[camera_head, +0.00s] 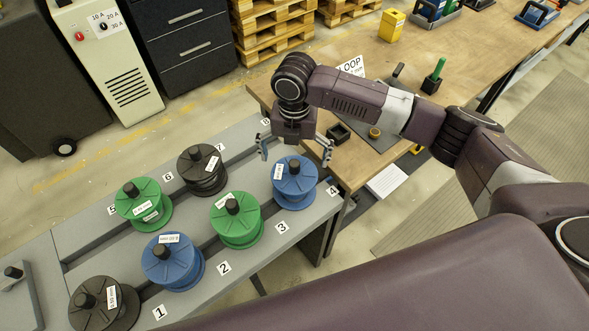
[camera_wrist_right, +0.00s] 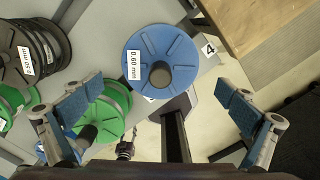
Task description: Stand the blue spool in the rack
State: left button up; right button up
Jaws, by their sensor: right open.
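A blue spool (camera_head: 295,182) with a white label rests flange up at the right end of the grey numbered rack (camera_head: 85,228), near number 4. It also shows in the right wrist view (camera_wrist_right: 180,45), labelled 0.60 mm, with a dark hub in its middle. A second blue spool (camera_head: 172,262) rests near numbers 1 and 2. My right gripper (camera_head: 295,148) is open and empty, above and slightly behind the right blue spool. Its two fingers (camera_wrist_right: 160,108) are spread wide and apart from the spool. My left gripper is not in view.
Green spools (camera_head: 236,220) (camera_head: 143,203) and black spools (camera_head: 202,170) (camera_head: 104,303) stand close by on the rack. A wooden workbench (camera_head: 460,45) adjoins on the right, holding a green-handled tool (camera_head: 435,77).

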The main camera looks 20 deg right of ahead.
jog(key=shift+r, duration=1.5)
